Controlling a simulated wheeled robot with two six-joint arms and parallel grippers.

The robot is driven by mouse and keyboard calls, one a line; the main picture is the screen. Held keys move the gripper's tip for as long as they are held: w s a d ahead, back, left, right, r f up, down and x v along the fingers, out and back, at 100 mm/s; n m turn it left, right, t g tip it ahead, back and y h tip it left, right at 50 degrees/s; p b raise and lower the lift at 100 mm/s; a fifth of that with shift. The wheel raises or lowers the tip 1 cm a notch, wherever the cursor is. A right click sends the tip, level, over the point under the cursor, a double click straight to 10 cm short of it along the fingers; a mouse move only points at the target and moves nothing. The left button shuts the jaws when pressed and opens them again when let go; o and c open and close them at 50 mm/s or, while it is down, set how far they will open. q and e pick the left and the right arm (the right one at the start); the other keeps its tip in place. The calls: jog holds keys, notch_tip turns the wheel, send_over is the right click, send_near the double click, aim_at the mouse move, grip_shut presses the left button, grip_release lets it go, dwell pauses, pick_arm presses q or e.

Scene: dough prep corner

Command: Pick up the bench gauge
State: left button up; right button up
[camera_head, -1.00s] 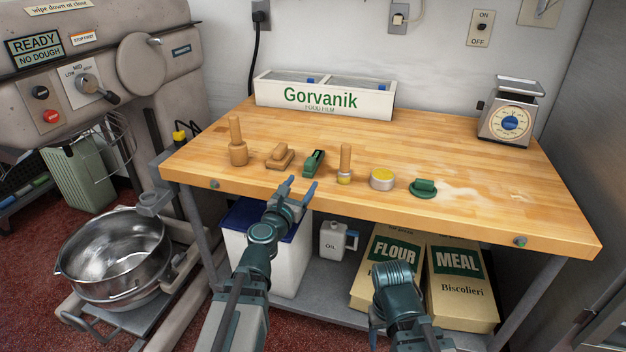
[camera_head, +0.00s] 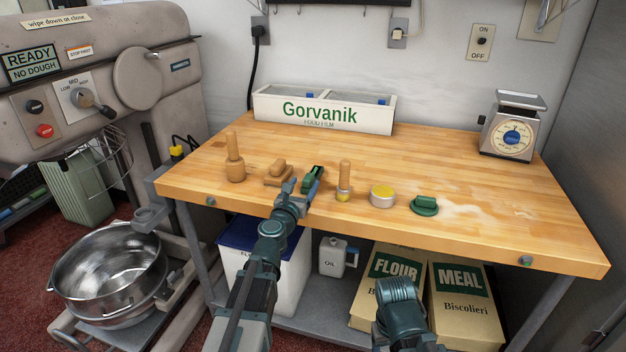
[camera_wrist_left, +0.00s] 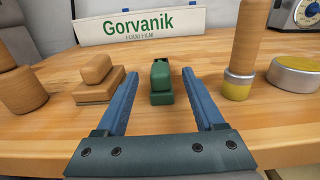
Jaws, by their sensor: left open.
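A small green tool with a dark top (camera_head: 312,178), which I take to be the bench gauge, lies on the wooden worktop near its front edge. My left gripper (camera_head: 302,187) is open at the front edge, just short of it. In the left wrist view the green tool (camera_wrist_left: 161,84) stands between the two blue fingers (camera_wrist_left: 157,76), toward their tips, with a gap on each side. Nothing is held. Of my right arm only a link shows low in the head view; its gripper is not visible.
A wooden block with a grip (camera_head: 279,174) and a wooden pestle-like tool (camera_head: 235,165) stand left. A wooden-handled stamp (camera_head: 344,183), a yellow-topped round tin (camera_head: 382,195) and a green press (camera_head: 425,205) stand right. A white film box (camera_head: 323,110) and scale (camera_head: 512,125) are behind.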

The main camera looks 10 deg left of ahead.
aim_at(313, 176)
pick_arm(q)
jog(key=shift+w+d+f, duration=0.1)
jog(key=shift+w+f, duration=0.05)
jog(key=shift+w, duration=1.15)
jog(key=shift+w+f, duration=0.1)
jog(key=shift+w, duration=1.2)
jog(key=shift+s, duration=0.1)
jog(key=shift+c, duration=0.3)
grip_shut()
